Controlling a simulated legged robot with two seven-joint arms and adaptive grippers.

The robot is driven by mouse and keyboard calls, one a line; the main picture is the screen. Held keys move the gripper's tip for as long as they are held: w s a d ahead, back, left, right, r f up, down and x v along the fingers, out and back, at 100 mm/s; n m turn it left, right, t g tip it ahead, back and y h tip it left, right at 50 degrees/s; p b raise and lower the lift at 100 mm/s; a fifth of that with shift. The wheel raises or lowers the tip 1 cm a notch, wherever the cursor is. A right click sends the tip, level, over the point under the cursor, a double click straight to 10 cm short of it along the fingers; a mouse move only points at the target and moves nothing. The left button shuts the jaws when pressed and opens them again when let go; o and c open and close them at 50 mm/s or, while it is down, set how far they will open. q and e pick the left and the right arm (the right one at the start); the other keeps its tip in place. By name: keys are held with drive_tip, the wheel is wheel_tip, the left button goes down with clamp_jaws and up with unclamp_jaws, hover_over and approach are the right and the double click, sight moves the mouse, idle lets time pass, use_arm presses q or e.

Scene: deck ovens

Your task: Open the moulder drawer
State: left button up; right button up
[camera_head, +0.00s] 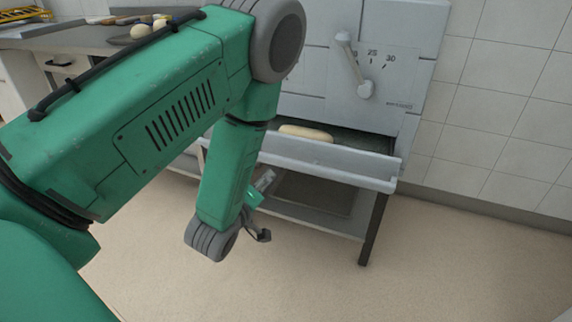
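The moulder (400,60) is a light grey machine with a lever and a dial marked 25 and 30. Low on its front, a grey drawer-like tray (345,168) stands out from the body, with a dark gap behind its front lip. A pale, elongated dough piece (305,132) lies in that gap. My green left arm covers the tray's left end. My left gripper (262,208) is low, left of and below the tray front, apart from the lip as far as I can see. The wrist hides part of it, so its opening is unclear. My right gripper is out of view.
A dark shelf (310,192) and a dark leg (373,230) are under the tray. A worktop (75,38) with dough and tools is at the back left. The beige floor (450,265) at the right is clear, with a tiled wall (500,120) behind.

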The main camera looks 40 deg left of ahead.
sight(286, 162)
use_arm(q)
drive_tip(key=w+a+f+n+b, duration=0.1)
drive_tip(key=w+n, duration=0.1)
drive_tip(key=w, duration=0.2)
drive_tip(key=w+a+n+b, duration=0.1)
drive_tip(key=w+n+b, duration=0.1)
drive_tip(key=w, duration=0.2)
drive_tip(key=w+a+f+n+b, duration=0.1)
drive_tip(key=w+n, duration=0.1)
drive_tip(key=w, duration=0.3)
drive_tip(key=shift+f+n, duration=0.3)
clamp_jaws()
